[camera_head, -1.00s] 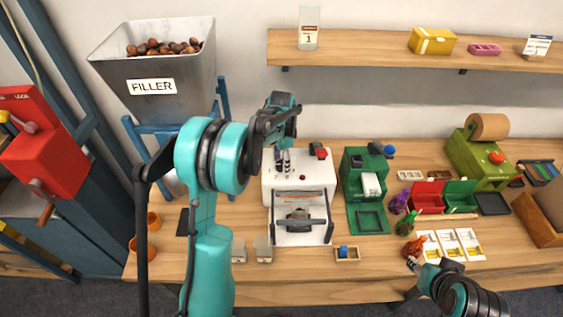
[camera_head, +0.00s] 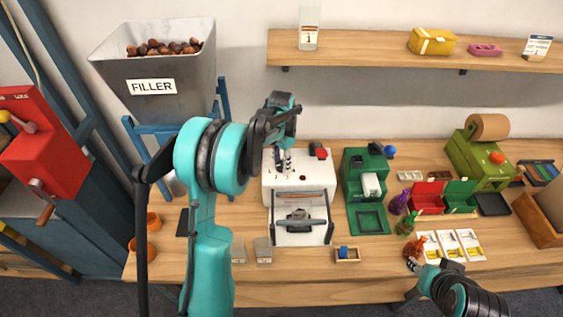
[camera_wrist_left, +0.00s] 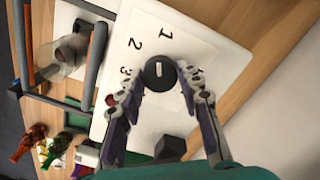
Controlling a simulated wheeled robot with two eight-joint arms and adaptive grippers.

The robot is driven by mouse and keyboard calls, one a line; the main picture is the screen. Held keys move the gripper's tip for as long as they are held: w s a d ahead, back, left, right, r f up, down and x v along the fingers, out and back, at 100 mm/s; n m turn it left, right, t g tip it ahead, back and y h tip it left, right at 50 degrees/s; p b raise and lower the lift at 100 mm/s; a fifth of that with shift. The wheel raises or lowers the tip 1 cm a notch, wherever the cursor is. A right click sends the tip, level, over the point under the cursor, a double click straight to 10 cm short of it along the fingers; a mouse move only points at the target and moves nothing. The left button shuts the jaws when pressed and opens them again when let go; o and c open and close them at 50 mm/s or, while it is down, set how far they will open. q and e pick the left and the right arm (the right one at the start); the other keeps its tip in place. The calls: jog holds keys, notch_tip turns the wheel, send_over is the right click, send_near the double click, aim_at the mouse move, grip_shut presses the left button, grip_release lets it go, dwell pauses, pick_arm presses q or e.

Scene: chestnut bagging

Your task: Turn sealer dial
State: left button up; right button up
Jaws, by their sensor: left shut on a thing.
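The white sealer (camera_head: 315,177) stands mid-table, a clear-sided chamber at its front. In the left wrist view its round black dial (camera_wrist_left: 160,72) sits on the white top (camera_wrist_left: 190,38), and its short white mark lies nearly along the picture's vertical. Printed numbers 1, 2 and 3 show beside it. My left gripper (camera_head: 283,168) reaches down over the sealer's back left. In the wrist view the left gripper (camera_wrist_left: 160,88) is shut on the dial, one finger at each side. My right gripper (camera_head: 413,268) is low at the right; its fingers are too small to read.
A green machine (camera_head: 366,190) stands right of the sealer. The front table strip is mostly clear.

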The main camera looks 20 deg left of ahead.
aim_at(281, 164)
pick_arm(q)
jog(key=n, duration=0.7)
dwell(0.6)
jog(key=o, duration=1.2)
jog(key=shift+c, duration=0.2)
notch_tip(281, 164, up, 12)
